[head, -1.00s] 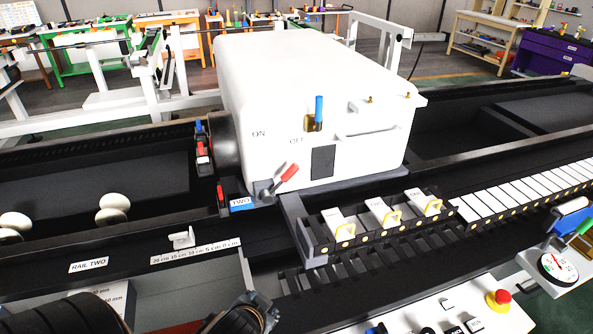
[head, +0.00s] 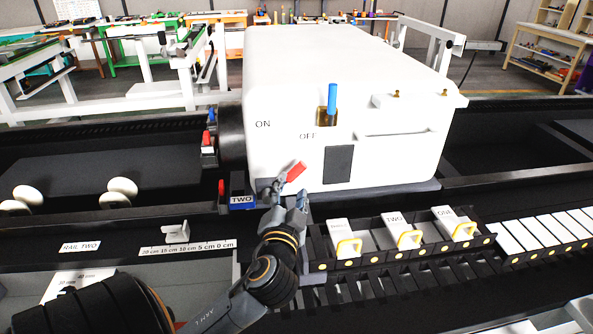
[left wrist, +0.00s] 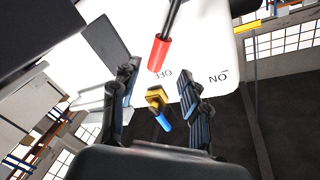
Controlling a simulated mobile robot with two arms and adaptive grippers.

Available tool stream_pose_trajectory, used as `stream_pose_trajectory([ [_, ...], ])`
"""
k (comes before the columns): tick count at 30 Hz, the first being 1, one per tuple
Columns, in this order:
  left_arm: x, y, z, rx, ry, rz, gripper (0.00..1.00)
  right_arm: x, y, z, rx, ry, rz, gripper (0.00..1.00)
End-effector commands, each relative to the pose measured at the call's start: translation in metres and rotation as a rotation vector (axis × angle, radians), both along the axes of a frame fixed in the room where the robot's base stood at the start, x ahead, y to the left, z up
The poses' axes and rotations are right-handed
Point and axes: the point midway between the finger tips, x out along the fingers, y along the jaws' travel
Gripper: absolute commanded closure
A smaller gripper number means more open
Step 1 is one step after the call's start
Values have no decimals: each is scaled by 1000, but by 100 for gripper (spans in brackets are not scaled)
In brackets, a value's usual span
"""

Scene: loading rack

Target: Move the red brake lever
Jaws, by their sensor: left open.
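The red brake lever (head: 296,171) is at the lower front corner of the white machine housing (head: 340,75). Its red grip tilts up to the right in the head view. My left gripper (head: 287,193) is open just in front of and below the red grip. In the left wrist view the red grip (left wrist: 158,53) hangs beyond the fingertips, roughly between the two open fingers (left wrist: 158,85). I cannot tell whether they touch it. The lever's base is mostly hidden behind my gripper in the head view. My right gripper does not show.
A blue lever (head: 332,102) in a brass slot stands on the housing above. A tray with yellow-handled blocks (head: 404,239) lies right of my left forearm. The dark rail runs across the front.

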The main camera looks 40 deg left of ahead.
Motion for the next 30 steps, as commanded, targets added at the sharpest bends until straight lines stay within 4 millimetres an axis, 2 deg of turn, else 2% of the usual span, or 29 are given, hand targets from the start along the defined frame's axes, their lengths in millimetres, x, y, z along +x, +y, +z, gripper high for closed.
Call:
stream_pose_trajectory([
  [4, 27, 19, 4, 2, 1, 1, 55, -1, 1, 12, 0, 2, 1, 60],
  [10, 51, 37, 2, -1, 2, 1, 55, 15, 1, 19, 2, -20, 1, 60],
  [15, 59, 43, 0, -2, 1, -1, 55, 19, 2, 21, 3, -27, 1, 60],
  [23, 60, 43, -1, -4, 2, -1, 55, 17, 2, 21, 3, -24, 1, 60],
  [24, 60, 43, -1, -4, 2, -1, 57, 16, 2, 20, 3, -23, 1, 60],
  [25, 60, 43, -1, -4, 2, -1, 63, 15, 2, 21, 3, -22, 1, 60],
  [30, 60, 43, -1, -4, 2, -1, 98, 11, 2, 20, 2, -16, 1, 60],
])
